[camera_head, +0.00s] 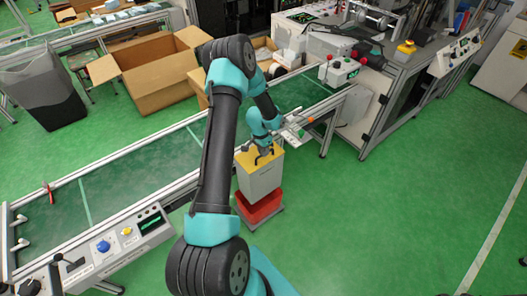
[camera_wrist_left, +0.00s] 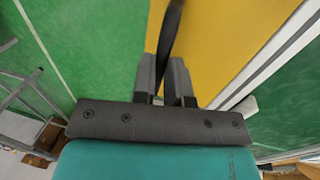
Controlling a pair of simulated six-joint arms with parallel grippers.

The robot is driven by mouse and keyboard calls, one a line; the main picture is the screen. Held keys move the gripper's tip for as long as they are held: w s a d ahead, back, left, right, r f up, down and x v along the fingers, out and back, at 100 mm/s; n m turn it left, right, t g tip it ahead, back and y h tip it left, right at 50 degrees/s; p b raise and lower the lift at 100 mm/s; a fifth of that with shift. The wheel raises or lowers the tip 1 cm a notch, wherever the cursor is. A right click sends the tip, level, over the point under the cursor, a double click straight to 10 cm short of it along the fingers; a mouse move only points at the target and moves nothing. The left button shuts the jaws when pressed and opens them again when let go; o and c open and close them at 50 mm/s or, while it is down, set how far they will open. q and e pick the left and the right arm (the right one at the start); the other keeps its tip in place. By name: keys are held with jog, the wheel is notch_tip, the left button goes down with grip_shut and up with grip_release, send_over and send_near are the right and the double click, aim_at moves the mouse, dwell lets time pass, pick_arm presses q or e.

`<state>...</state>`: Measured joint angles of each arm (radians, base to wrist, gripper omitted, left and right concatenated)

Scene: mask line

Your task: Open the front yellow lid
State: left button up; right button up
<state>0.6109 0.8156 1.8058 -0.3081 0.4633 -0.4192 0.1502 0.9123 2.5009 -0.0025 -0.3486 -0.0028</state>
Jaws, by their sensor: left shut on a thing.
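The yellow lid (camera_head: 246,160) is on top of a pale box-shaped bin (camera_head: 260,181), beside the conveyor's front side. In the left wrist view the yellow lid (camera_wrist_left: 225,40) fills the upper middle. My left gripper (camera_head: 264,157) reaches down onto the lid. In the left wrist view its fingers (camera_wrist_left: 172,72) are shut on a dark, narrow handle (camera_wrist_left: 171,30) that stands over the yellow surface. I cannot tell whether the lid is raised at all. My right gripper is in neither view.
A red base (camera_head: 260,208) is under the pale bin. The conveyor (camera_head: 140,172) runs close behind it, with a control panel (camera_head: 125,240) at its lower left. An open cardboard box (camera_head: 155,75) stands beyond the conveyor. Green floor to the right is clear.

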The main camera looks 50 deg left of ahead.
pick_arm(q)
grip_shut()
